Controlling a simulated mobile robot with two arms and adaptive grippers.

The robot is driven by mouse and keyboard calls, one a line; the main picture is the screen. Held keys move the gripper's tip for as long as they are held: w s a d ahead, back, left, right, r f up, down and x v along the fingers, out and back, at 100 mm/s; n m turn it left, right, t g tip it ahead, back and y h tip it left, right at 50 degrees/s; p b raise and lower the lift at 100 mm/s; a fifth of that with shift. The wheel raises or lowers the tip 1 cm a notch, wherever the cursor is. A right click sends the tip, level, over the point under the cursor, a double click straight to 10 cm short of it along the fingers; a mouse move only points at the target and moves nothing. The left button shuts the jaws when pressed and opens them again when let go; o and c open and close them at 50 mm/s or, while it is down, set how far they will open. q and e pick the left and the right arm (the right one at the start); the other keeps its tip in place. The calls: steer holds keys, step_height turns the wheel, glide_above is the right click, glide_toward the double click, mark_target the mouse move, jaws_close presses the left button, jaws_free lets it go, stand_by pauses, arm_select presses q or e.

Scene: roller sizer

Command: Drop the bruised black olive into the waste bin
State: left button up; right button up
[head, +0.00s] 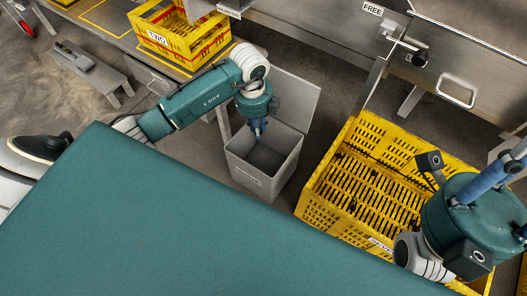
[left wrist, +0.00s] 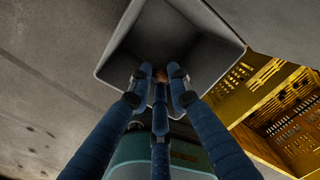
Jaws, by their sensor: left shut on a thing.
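The grey waste bin (head: 284,170) stands on the floor with its lid up, and its opening also shows in the left wrist view (left wrist: 118,45). My left gripper (head: 258,136) points down over the bin's opening. In the head view the olive cannot be made out. My right gripper (head: 492,181) shows only in part at the right edge, beside the yellow crate; its fingertips are unclear.
A yellow crate (head: 316,196) stands right of the bin, and it also shows in the left wrist view (left wrist: 258,92). Another yellow crate (head: 208,52), labelled TWO, sits at the back. A metal machine panel (head: 340,32) with a FREE sign stands behind the bin.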

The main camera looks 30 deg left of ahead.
arm_select(q)
steer(key=shift+f, duration=0.1)
stand_by(0.3)
steer(key=o, duration=0.8)
steer(key=r, duration=1.2)
steer(key=shift+s+a, duration=0.2)
steer(key=shift+s, duration=0.1)
